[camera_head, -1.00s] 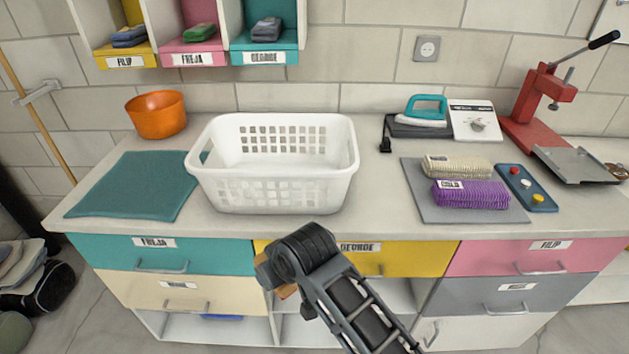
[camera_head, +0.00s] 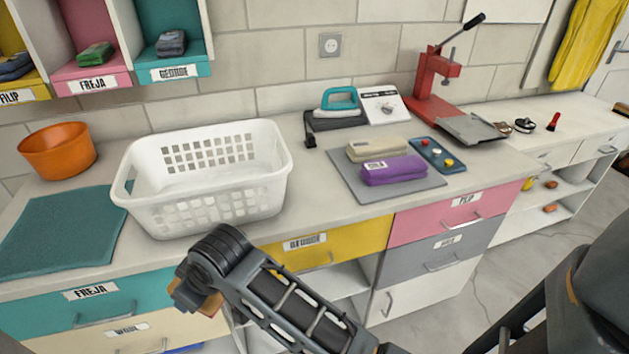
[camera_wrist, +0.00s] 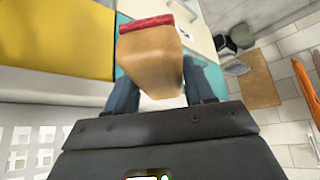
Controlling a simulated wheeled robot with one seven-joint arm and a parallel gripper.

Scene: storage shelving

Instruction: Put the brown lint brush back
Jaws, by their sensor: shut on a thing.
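The brown lint brush (camera_wrist: 150,62) is in my gripper (camera_wrist: 163,95). In the wrist view it is a tan-brown block with a red strip along its far end, between the two dark fingers. In the head view, my gripper (camera_head: 188,288) is low, in front of the counter's drawers and left of centre. Only a small brown part of the brush (camera_head: 211,304) shows there; my wrist hides the rest.
A white laundry basket (camera_head: 208,190) stands on the counter. The far right counter (camera_head: 588,122) holds a small red brush (camera_head: 553,121) and dark round items. Its open shelves hold small brown items (camera_head: 550,208). Floor between is clear.

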